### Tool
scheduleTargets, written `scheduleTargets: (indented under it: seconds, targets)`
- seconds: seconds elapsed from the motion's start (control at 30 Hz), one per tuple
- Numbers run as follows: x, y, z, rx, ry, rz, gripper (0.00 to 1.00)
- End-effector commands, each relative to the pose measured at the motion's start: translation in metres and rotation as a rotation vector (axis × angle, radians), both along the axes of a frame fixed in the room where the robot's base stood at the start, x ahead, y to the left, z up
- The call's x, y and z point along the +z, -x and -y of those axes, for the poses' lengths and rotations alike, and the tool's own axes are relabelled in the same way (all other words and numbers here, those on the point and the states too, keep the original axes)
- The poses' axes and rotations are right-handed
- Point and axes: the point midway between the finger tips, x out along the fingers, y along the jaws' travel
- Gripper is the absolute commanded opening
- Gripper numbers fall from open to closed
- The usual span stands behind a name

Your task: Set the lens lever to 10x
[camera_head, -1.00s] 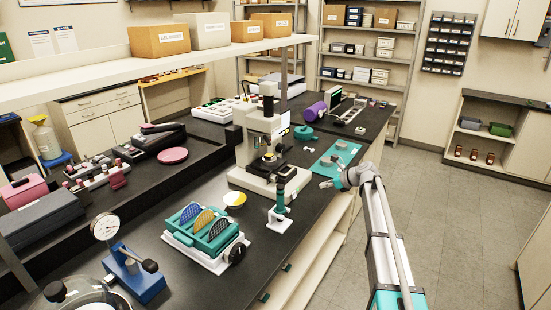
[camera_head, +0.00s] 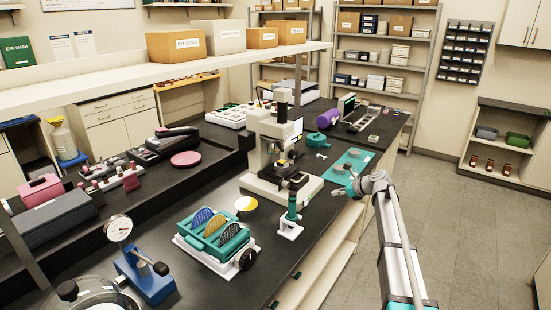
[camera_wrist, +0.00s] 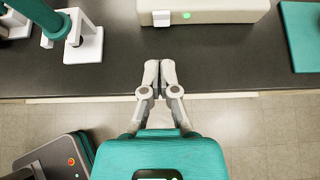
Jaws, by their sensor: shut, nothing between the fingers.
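The cream profiler (camera_head: 262,135) stands upright on the black bench, with a dark column top and a stage low at its front. Its base (camera_wrist: 205,10) shows at the top of the wrist view, with a small green light and a white label. I cannot make out the lens lever or its setting in either view. My gripper (camera_wrist: 160,66) is shut and empty, its fingertips together over the bench's front edge, apart from the profiler base. In the head view my gripper (camera_head: 340,190) is small, to the right of the profiler.
A teal stand on a white foot (camera_head: 291,228) is left of my gripper and also shows in the wrist view (camera_wrist: 85,45). A teal mat (camera_head: 360,155) lies behind it. A teal rack of discs (camera_head: 215,235) stands nearer. The floor right of the bench is clear.

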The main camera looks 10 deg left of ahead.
Motion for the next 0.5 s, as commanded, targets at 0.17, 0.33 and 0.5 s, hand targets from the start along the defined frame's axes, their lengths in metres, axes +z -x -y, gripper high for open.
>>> scheduleTargets:
  seconds: [0.17, 0.33, 0.5]
  targets:
    - [0.0, 0.0, 0.0, 0.0, 0.0, 0.0, 0.0]
    - [0.002, -0.001, -0.004, -0.004, -0.006, 0.01, 0.32]
    - [0.012, -0.004, -0.026, -0.033, -0.042, 0.065, 0.57]
